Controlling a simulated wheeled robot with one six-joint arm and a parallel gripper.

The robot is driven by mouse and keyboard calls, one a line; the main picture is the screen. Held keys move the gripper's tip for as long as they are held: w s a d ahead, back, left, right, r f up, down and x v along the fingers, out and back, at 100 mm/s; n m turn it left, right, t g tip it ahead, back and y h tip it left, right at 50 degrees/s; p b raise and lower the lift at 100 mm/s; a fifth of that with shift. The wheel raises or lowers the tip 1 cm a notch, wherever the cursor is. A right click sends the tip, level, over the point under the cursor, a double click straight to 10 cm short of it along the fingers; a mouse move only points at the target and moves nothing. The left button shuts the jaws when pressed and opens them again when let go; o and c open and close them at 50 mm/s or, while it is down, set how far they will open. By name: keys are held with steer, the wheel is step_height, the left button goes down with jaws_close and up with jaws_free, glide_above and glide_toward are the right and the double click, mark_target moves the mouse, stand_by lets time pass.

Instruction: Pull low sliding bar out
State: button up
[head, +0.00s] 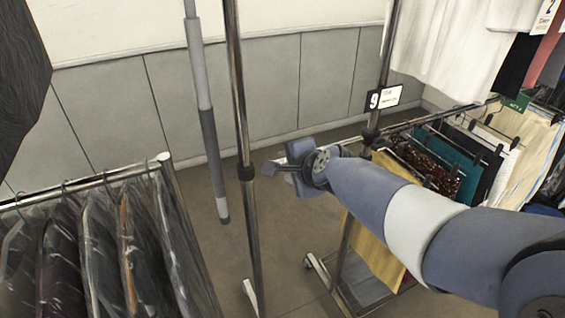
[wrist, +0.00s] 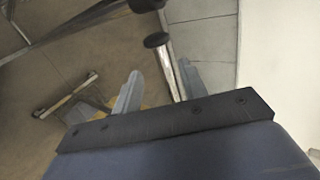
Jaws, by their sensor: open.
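The low bar (head: 349,139) runs along the right-hand rack, with skirts and trousers hung on it by dark clips. Its left end passes behind my arm and gripper, so I cannot see where it stops. My gripper (head: 276,168) is open, between that rack and a metal upright (head: 251,215) with a black collar. In the wrist view the two fingers of my gripper (wrist: 160,68) stand apart. A shiny metal tube (wrist: 168,62) shows between them, with a black round knob (wrist: 156,40) beside it. I cannot tell whether the fingers touch the tube.
At the left, a rail (head: 100,181) carries several dark garments in clear covers. A grey pole (head: 208,125) hangs left of the upright. A sign with a 9 (head: 384,98) sits on the right rack's post. A yellow cloth (head: 372,245) hangs below my arm. Open floor lies in the middle.

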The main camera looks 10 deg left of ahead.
mark_target(283, 164)
steer(key=shift+v, duration=2.2)
steer(key=shift+f, duration=0.15)
steer(key=x, duration=0.3)
steer(key=b+x, duration=0.1)
steer(key=x, duration=0.6)
steer(key=shift+w+d, duration=0.15)
steer(key=shift+w, duration=0.4)
steer(key=shift+f, duration=0.1)
steer(key=shift+s, duration=0.1)
